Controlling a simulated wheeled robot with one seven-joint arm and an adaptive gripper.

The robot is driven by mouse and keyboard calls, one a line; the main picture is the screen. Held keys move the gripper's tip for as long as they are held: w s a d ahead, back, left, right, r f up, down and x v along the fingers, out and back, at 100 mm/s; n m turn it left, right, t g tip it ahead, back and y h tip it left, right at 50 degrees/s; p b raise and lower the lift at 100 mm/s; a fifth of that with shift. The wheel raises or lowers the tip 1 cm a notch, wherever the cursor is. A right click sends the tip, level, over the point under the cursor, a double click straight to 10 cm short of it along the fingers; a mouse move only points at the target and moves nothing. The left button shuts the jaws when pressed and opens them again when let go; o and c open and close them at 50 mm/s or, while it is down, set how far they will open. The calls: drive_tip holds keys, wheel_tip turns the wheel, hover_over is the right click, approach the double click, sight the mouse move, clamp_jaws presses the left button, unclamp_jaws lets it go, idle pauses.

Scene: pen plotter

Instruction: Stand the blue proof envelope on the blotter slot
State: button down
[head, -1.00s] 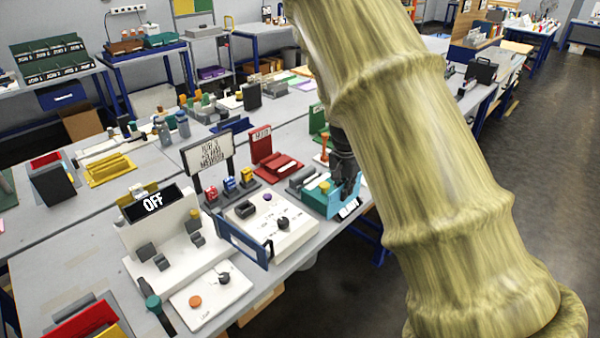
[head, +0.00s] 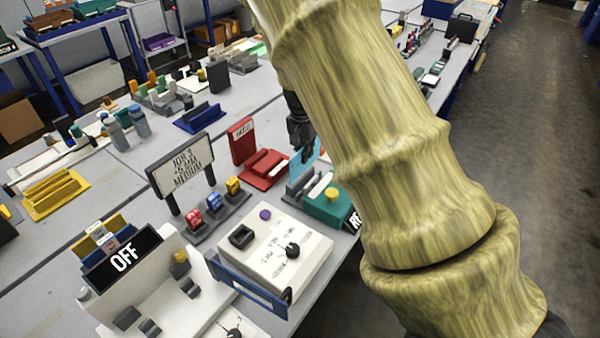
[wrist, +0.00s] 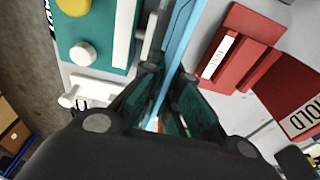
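I cannot tell for certain which holder is the blotter slot.
A teal box (head: 328,208) with a yellow button stands right of the grey block. A red holder (head: 266,170) with an upright red plate stands left. A white control panel (head: 285,248) with knobs is in front. My arm hides the right of the bench.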

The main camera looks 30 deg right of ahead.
sight(306, 165)
wheel_tip(306, 165, down, 4)
drive_tip(key=shift+w+f+p, duration=0.1)
drive_tip(key=shift+p, duration=0.25)
drive_tip(key=shift+s+f+p, duration=0.3)
drive_tip(key=shift+s+f, duration=0.1)
drive_tip(key=shift+f, duration=0.1)
drive_tip(key=f, duration=0.2)
drive_tip(key=shift+w+f, duration=0.25)
drive_tip(key=shift+f, duration=0.15)
drive_tip(key=shift+s+r, duration=0.1)
drive_tip(key=shift+s, duration=0.05)
drive_tip(key=c, duration=1.6)
unclamp_jaws()
drive_tip(key=shift+c, duration=0.2)
drive_tip(key=r, duration=0.4)
drive_tip(key=a+r+b, duration=0.1)
drive_tip(key=r, duration=0.3)
drive_tip(key=r+b, duration=0.1)
drive_tip(key=r, duration=0.3)
drive_tip(key=shift+s+a, duration=0.15)
drive_tip(key=shift+s, duration=0.05)
